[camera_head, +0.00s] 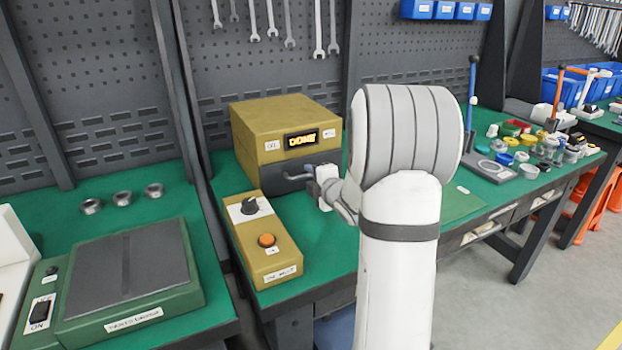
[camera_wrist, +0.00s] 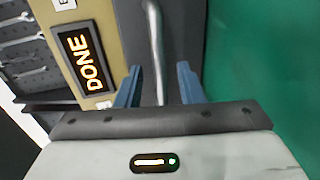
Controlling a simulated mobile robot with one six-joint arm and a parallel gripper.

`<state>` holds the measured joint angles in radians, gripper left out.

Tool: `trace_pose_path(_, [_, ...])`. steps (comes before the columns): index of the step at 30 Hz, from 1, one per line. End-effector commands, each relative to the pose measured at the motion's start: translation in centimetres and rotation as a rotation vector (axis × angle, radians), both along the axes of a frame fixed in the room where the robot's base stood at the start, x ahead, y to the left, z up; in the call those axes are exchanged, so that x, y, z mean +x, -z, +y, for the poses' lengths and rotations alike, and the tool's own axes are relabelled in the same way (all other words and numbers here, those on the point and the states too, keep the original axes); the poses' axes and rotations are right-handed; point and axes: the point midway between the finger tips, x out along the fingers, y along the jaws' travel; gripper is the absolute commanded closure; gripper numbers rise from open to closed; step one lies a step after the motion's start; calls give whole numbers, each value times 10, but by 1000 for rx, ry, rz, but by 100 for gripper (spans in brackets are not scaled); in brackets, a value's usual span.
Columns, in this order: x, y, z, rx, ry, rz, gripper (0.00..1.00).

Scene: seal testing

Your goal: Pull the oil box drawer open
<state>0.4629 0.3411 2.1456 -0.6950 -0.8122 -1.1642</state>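The oil box (camera_head: 270,118) is a mustard-yellow case on the green bench, with a lit display reading DONE (camera_head: 301,139). Its dark drawer (camera_head: 272,178) sits under the yellow part and looks flush with it. A grey bar handle (camera_head: 298,177) runs across the drawer front; its right end is hidden by my gripper. My gripper (camera_head: 318,178) is at the handle's right part. In the wrist view, the two blue fingers of my gripper (camera_wrist: 159,84) stand apart, one on each side of the handle (camera_wrist: 155,45), with gaps visible on both sides.
A yellow control box (camera_head: 265,250) with a black knob and an orange button stands in front of the oil box. A green tester (camera_head: 185,290) and several metal rings lie on the left bench. My arm hides part of the bench at centre right.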

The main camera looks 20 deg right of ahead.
Motion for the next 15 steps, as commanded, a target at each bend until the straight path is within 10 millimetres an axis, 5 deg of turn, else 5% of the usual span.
trace_pose_path(7, [1, 0, 0, 0, 0, 0, 66])
trace_pose_path(15, [1, 0, 1, 1, 0, 0, 87])
